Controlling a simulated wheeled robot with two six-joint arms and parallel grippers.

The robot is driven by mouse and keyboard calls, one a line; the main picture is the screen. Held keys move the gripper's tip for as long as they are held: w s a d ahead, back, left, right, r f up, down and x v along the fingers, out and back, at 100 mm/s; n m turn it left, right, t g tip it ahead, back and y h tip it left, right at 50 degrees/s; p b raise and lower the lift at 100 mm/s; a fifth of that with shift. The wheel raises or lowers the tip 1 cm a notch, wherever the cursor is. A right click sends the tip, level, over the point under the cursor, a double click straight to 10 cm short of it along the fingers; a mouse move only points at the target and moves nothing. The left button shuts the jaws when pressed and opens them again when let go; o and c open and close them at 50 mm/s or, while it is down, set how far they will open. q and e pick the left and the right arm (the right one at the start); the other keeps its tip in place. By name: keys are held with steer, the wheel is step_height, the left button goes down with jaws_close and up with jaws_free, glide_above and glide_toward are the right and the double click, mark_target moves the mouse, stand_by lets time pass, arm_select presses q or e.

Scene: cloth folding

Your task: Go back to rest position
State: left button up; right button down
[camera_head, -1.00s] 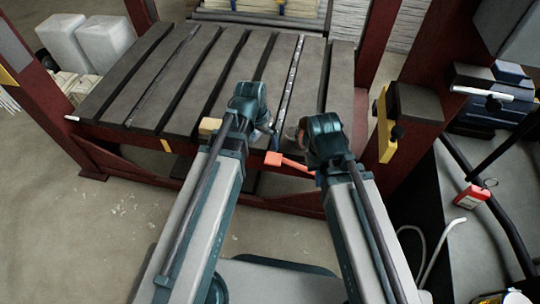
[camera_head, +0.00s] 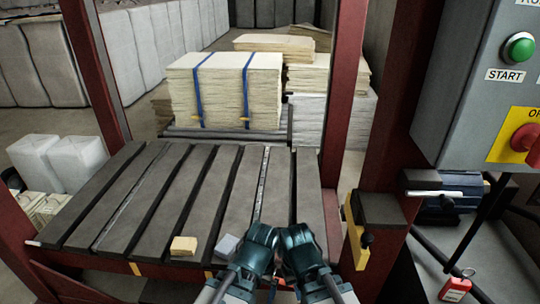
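My two arms come in at the bottom centre, with their dark teal wrists close together at the front edge of the slatted table (camera_head: 129,200). My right gripper (camera_head: 299,243) is mostly hidden by its own wrist, and its fingers do not show clearly. My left gripper (camera_head: 262,240) is beside it on the left, also covered by its wrist. I cannot make out anything held in either one.
A yellow block (camera_head: 184,246) and a grey block (camera_head: 227,246) lie near the table's front edge. A red post (camera_head: 392,120) and a grey control box (camera_head: 465,80) stand at right. Cream sheet stacks (camera_head: 225,90) stand behind. White containers (camera_head: 75,160) are at left.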

step_height(320, 180, up, 28)
steer(key=p, duration=2.7)
steer(key=shift+r, duration=0.1)
